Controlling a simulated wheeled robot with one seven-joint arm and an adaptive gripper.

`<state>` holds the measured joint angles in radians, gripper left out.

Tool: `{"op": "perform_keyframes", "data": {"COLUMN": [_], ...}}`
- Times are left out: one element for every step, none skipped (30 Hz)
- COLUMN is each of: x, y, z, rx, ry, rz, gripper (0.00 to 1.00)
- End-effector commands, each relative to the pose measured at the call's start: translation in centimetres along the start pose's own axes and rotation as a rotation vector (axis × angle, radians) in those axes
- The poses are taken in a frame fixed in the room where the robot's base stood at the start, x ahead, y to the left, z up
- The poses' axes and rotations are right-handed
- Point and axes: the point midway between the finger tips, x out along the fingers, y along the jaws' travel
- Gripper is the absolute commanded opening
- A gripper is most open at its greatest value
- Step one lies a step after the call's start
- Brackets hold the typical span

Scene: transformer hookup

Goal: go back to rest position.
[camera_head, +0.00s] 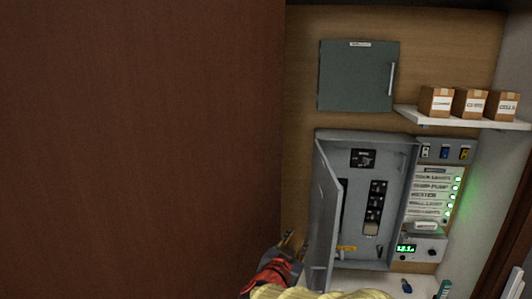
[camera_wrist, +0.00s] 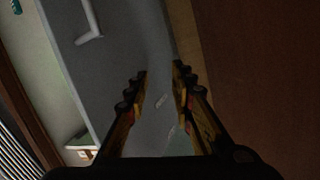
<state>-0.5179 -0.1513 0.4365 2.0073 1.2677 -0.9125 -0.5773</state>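My gripper (camera_head: 291,241) shows at the bottom centre of the head view, left of the open grey door (camera_head: 326,205) of the electrical cabinet. In the wrist view its two fingers (camera_wrist: 161,72) are apart with nothing between them. The gripper is open. Behind them is a grey panel (camera_wrist: 130,50) with a light handle (camera_wrist: 90,22), which looks like the outer face of that door. I cannot tell how far the fingertips are from it. My arm hides the lower part of the scene in the head view.
A large dark brown panel (camera_head: 140,150) fills the left side. The cabinet (camera_head: 399,150) stands open, with breakers inside and a switch panel with green lights (camera_head: 434,190) beside it. Above are a closed grey box (camera_head: 357,77) and a shelf (camera_head: 470,119) with boxes.

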Motion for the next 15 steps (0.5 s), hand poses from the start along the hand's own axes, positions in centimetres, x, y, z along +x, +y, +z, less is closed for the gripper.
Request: {"op": "perform_keyframes", "data": {"x": [-0.3, -0.6, -1.1, -1.7, -2.3, -3.2, -4.0, -4.8, -5.9, -6.8, -7.8, -9.0, -10.0, -11.0, -12.3], "y": [-0.5, -1.0, -1.5, -1.8, -2.0, -2.2, -2.2, -2.2, -1.9, -1.6, -1.2, -0.4, 0.3, 1.1, 2.3], "z": [-1.5, -2.0, -2.8, -3.2, -3.5, -3.9, -4.1, -4.2, -4.2, -4.2, -4.1, -3.7, -3.5, -3.1, -2.6], "rx": [0.019, 0.023, 0.028, 0.028, 0.024, 0.016, 0.008, -0.004, -0.022, -0.038, -0.055, -0.082, -0.102, -0.126, -0.158], "ry": [-0.018, -0.036, -0.062, -0.083, -0.106, -0.137, -0.162, -0.187, -0.222, -0.251, -0.279, -0.319, -0.349, -0.381, -0.425], "rz": [-0.065, -0.112, -0.171, -0.215, -0.255, -0.306, -0.341, -0.373, -0.411, -0.436, -0.458, -0.481, -0.494, -0.504, -0.511], "gripper": [0.24, 0.24, 0.24, 0.24, 0.24, 0.24, 0.24, 0.24, 0.24, 0.24, 0.24, 0.24, 0.24, 0.24, 0.24]}}
